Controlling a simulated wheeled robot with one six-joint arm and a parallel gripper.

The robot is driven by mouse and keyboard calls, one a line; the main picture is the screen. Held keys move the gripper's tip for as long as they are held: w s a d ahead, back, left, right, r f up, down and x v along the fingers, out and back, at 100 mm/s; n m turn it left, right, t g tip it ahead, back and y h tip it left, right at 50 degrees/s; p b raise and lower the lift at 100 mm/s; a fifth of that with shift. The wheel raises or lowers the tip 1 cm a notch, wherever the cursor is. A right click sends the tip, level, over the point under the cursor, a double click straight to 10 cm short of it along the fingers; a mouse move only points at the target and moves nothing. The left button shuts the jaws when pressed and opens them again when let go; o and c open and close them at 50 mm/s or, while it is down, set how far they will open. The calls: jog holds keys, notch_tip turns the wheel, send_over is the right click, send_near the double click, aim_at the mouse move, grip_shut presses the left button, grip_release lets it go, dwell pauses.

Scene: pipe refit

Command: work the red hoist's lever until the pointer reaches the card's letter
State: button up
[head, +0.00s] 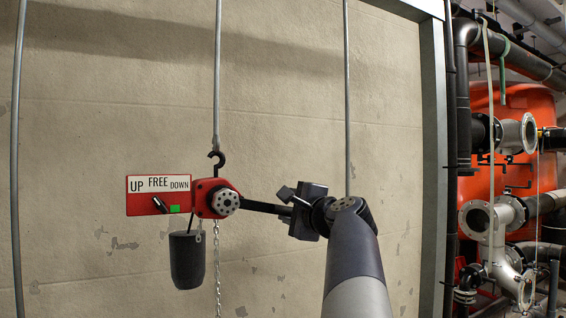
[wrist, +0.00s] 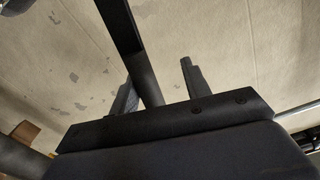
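The red hoist (head: 205,193) hangs from a black hook (head: 216,161) in front of the wall in the head view. Its red plate (head: 140,205) reads UP, FREE and DOWN, with a small black selector (head: 160,205) tilted up-left and a green square beside it. The black lever (head: 261,207) reaches right, nearly level, to my gripper (head: 284,204). In the wrist view the lever (wrist: 133,45) passes between my gripper's fingers (wrist: 157,82), near the left one, with a gap to the right one. My gripper is open around it. I cannot make out a lettered card or the pointer.
A dark canister (head: 187,260) and a chain (head: 217,265) hang below the hoist. Vertical rods (head: 347,90) stand before the wall. Pipes with flanges (head: 478,219) and an orange tank (head: 480,180) are at the right. The wall area below my gripper looks clear.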

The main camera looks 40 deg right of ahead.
notch_tip(320, 180, up, 4)
jog(key=shift+f+n+p, duration=0.1)
jog(key=shift+n+p, duration=0.6)
jog(key=shift+p, duration=0.3)
jog(key=shift+n, duration=0.7)
jog(key=shift+a+r+p, duration=0.2)
jog(key=shift+r+p, duration=0.45)
jog(key=shift+r, duration=0.35)
jog(key=shift+a+r+p, duration=0.2)
jog(key=shift+r+p, duration=0.4)
jog(key=shift+r, duration=0.4)
jog(key=shift+f, duration=0.1)
jog(key=shift+m, duration=0.8)
jog(key=shift+d+f+b, duration=0.25)
jog(key=shift+f+b, duration=0.4)
jog(key=shift+f, duration=0.4)
jog(key=shift+d+f+b, duration=0.2)
jog(key=shift+f+b, duration=0.45)
jog(key=shift+f, duration=0.4)
